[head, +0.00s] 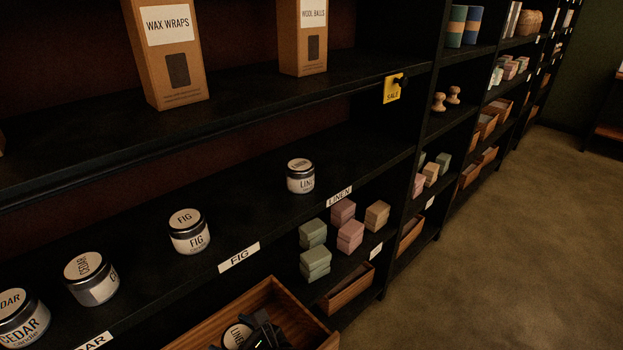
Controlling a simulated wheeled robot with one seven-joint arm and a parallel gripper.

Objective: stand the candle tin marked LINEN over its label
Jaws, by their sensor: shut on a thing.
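A candle tin marked LINEN (236,336) is at the bottom of the head view, within the outline of the wooden crate (215,319). My gripper (254,338) is beside it and shut on it; the fingers are dark and partly cut off by the frame edge. I cannot tell whether the tin touches the crate floor. The LINEN label (339,196) is on the shelf's front edge. Another tin, its lettering starting LIN (300,176), stands upright on the shelf, behind and left of that label.
A FIG tin (189,231) stands left of the FIG label (239,257). Two CEDAR tins (91,278) stand further left, near a partly cut CEDAR label (93,342). The shelf (262,218) is bare between the FIG and LIN tins. Stacked soap blocks (314,262) sit on the shelf below.

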